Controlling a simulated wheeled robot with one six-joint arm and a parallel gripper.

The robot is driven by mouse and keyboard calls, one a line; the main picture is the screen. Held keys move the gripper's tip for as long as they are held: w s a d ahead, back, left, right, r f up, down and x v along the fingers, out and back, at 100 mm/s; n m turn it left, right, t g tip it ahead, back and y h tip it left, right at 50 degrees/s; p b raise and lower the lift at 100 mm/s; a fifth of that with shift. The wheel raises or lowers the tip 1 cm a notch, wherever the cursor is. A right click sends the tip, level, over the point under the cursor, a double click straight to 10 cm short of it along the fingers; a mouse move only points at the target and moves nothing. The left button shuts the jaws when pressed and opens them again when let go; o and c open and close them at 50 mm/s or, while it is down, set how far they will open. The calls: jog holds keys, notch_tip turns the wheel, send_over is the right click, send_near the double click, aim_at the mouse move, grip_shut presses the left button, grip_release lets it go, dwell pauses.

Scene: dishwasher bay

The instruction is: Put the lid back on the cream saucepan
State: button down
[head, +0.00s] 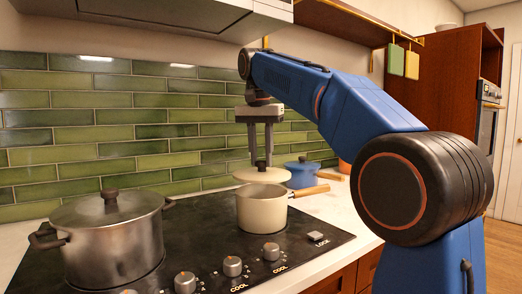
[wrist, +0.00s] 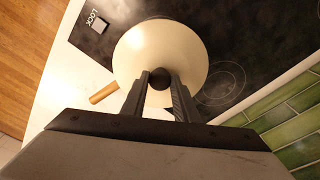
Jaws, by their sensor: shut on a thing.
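The cream saucepan (head: 262,212) stands upright on the black cooktop, its wooden handle pointing right. The cream lid (head: 244,176) is level, just above the pan's rim in the head view; I cannot tell whether it touches or is exactly centred. My gripper (head: 261,162) points down and is shut on the lid's dark knob. In the wrist view my gripper (wrist: 160,84) grips the knob, and the round lid (wrist: 160,48) hides the pan's body. Only the wooden handle (wrist: 103,93) shows beside it.
A large steel pot (head: 112,245) with its lid on stands at the left. A blue pot (head: 302,174) stands behind and right of the saucepan. Control knobs (head: 232,266) line the cooktop's front. A green tiled wall (head: 90,120) is behind, and a hood (head: 170,12) hangs above.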

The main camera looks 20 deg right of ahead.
jog(key=shift+f, duration=1.95)
jog(key=shift+s+f, duration=0.1)
jog(key=shift+f, duration=0.05)
dwell(1.0)
jog(key=c, duration=0.8)
grip_release()
jog(key=shift+r, duration=3.5)
grip_shut()
